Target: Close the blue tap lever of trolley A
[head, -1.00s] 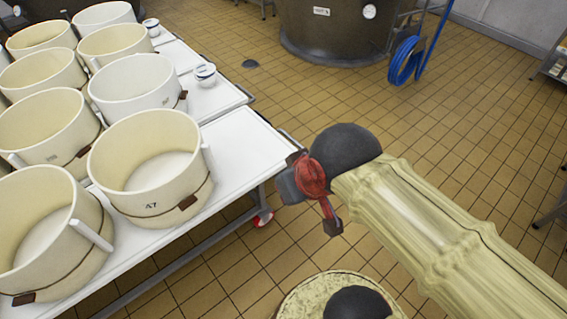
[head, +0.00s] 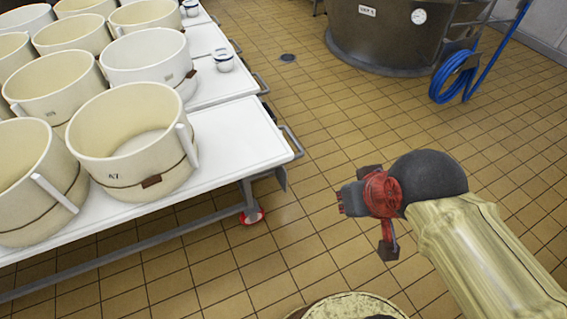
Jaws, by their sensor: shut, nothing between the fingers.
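My gripper (head: 350,198), dark grey with a red wrist part behind it, hangs over the tiled floor to the right of the nearest white trolley (head: 240,140). It is shut and empty, apart from everything around it. No blue tap lever shows in the head view, and no trolley letter can be read, so I cannot tell which trolley is A.
Several cream buckets (head: 135,145) crowd the white trolleys at left. A metal handle (head: 291,143) and a red caster (head: 252,217) mark the nearest trolley's end. Tiled floor between is clear.

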